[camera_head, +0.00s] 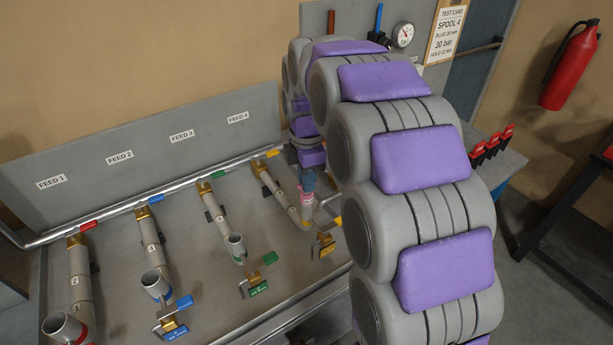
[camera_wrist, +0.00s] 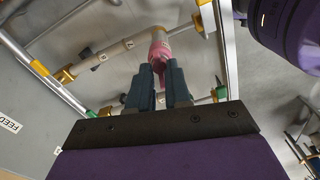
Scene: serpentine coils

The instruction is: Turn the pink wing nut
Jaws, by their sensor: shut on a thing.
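The pink wing nut (camera_head: 306,200) is at the near end of the grey pipe under the FEED 4 label. In the wrist view the pink wing nut (camera_wrist: 160,52) sits at the pipe's end, with its lower part between my dark blue fingers. My gripper (camera_head: 307,182) reaches down on it from above and is shut on it; the fingers also show in the wrist view (camera_wrist: 160,75). The fingers hide part of the wing nut, and my arm stands close to its right in the head view.
Three other pipes with open ends lie to the left, one with a red band (camera_head: 85,335). Coloured valve handles, such as the green one (camera_head: 258,287) and blue one (camera_head: 176,332), stand along the bench's front. A gauge (camera_head: 402,35) is behind my arm.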

